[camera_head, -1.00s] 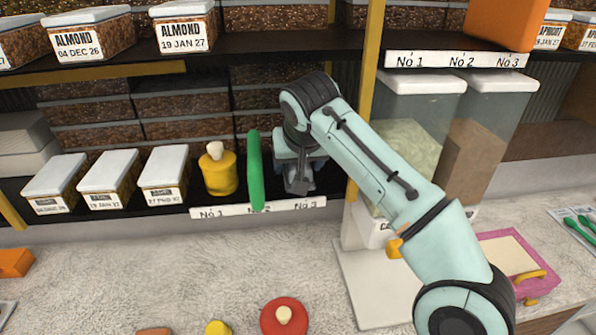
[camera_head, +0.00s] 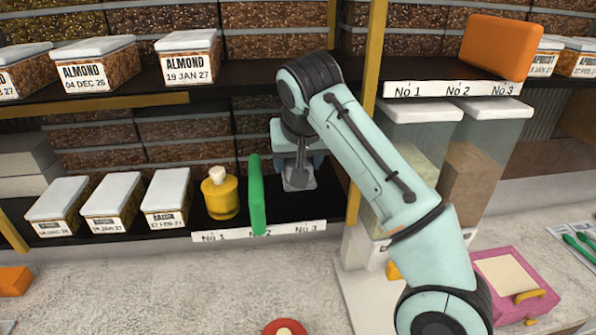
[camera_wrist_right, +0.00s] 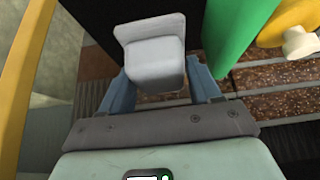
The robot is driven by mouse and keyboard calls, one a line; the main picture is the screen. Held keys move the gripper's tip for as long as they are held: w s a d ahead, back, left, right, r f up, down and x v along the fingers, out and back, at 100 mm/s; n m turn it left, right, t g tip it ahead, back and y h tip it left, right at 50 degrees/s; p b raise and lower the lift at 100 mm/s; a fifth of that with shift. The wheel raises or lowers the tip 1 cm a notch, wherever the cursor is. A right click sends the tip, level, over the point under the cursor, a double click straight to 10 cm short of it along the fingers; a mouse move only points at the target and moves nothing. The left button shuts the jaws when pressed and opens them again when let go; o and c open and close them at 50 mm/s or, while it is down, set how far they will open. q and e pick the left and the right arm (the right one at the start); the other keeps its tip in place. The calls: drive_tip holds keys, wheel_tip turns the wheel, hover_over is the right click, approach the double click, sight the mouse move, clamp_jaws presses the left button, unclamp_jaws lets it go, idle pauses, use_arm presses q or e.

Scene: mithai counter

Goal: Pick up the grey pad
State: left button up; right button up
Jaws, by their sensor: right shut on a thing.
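The grey pad (camera_head: 300,181) is held at the right end of the lower shelf, above the spot marked No 3. My right gripper (camera_head: 297,160) is shut on it. The wrist view shows the grey pad (camera_wrist_right: 157,62) between the two blue fingers of my right gripper (camera_wrist_right: 163,88). The pad appears clear of the shelf board, though its far side is hidden. My left gripper is in neither view.
A green upright piece (camera_head: 257,195) stands close left of the pad, with a yellow bottle (camera_head: 220,193) beyond it. A yellow post (camera_head: 366,110) and clear bins (camera_head: 412,135) are close on the right. The upper shelf (camera_head: 250,83) is overhead.

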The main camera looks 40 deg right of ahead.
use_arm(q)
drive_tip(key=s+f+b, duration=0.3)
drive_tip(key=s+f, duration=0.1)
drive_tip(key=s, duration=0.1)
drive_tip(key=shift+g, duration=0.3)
use_arm(e)
drive_tip(key=s+a, duration=1.1)
drive_tip(key=s, duration=0.4)
drive_tip(key=shift+s+a+r, duration=0.15)
drive_tip(key=shift+s+a, duration=0.1)
